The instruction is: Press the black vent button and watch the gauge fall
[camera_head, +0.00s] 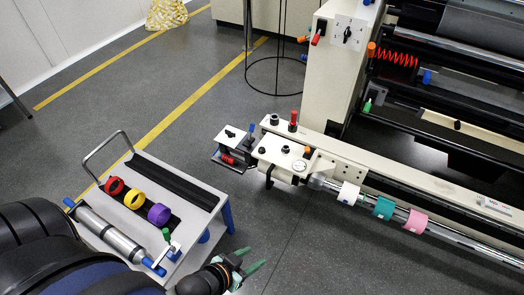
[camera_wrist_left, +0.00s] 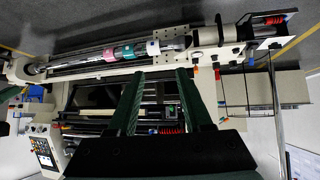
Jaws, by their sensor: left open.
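A cream panel (camera_head: 280,158) sits at the near end of the machine's long rail. On it are small black round knobs or buttons (camera_head: 285,149), another black one (camera_head: 262,150), and an orange one (camera_head: 307,151). I cannot tell for sure which is the vent button. A small white round gauge (camera_head: 299,166) is at the panel's right; its needle is too small to read. My left gripper (camera_head: 254,257) has green fingers, open and empty, in front of and below the panel, apart from it. In the left wrist view its fingers (camera_wrist_left: 160,73) are spread with nothing between them. My right gripper is not in view.
A cart (camera_head: 187,235) with red, yellow and purple rings stands left of the panel. A roller shaft (camera_head: 453,240) with white, teal and pink cores runs right. A small grey unit (camera_head: 236,148) adjoins the panel's left. Floor between cart and machine is clear.

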